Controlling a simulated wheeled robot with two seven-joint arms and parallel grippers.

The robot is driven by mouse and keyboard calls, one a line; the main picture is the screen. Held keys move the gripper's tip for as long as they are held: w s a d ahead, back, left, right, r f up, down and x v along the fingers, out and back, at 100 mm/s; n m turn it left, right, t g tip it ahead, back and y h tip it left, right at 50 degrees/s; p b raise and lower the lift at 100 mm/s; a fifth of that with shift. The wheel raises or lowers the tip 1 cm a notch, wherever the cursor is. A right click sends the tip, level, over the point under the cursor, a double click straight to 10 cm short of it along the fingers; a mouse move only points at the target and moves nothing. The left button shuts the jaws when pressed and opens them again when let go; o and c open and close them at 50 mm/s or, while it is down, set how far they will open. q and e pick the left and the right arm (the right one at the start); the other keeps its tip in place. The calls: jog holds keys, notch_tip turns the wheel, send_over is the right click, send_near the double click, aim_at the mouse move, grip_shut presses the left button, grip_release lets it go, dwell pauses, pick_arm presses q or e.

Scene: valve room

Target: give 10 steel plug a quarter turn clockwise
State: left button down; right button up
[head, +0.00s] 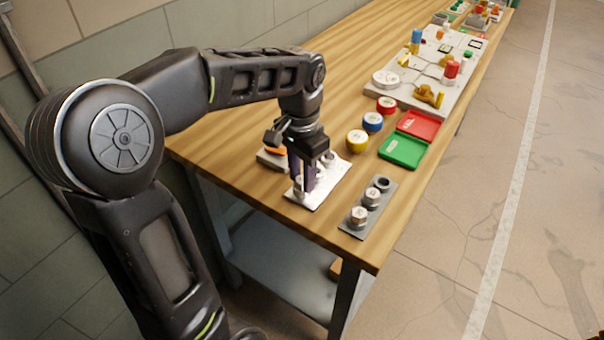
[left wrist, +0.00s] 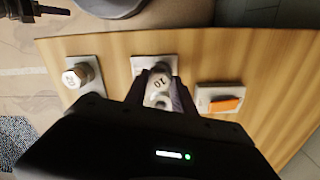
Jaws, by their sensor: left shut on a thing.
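The 10 steel plug (left wrist: 159,80) stands in a pale steel plate in the left wrist view, its number showing upside down on the top face. My left gripper (left wrist: 157,88) is shut on this plug, one finger on each side. In the head view my left gripper (head: 304,185) points down at the pale plate (head: 330,186) near the front end of the bench, and its fingers largely hide the plug. A dark part at the top left of the left wrist view looks like my right gripper (left wrist: 35,10); its jaws cannot be made out.
A grey rack (head: 350,231) with several steel pieces stands right of the plate, near the bench edge. A block with an orange part (head: 272,152) is left of the gripper. Yellow, blue and red rings, green (head: 404,151) and red trays, and a fittings board (head: 400,94) lie farther back.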

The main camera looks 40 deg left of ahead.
pick_arm(q)
jog(key=shift+f, duration=0.15)
jog(key=shift+a+m+p, duration=0.1)
jog(key=shift+m+p, duration=0.2)
jog(key=shift+m, duration=0.6)
jog(key=shift+f+m, duration=0.1)
jog(key=shift+m, duration=0.5)
jog(key=shift+s, duration=0.1)
jog(key=shift+m+p, duration=0.4)
jog(key=shift+m, duration=1.1)
jog(key=shift+m+p, duration=0.55)
jog(key=shift+m, duration=0.95)
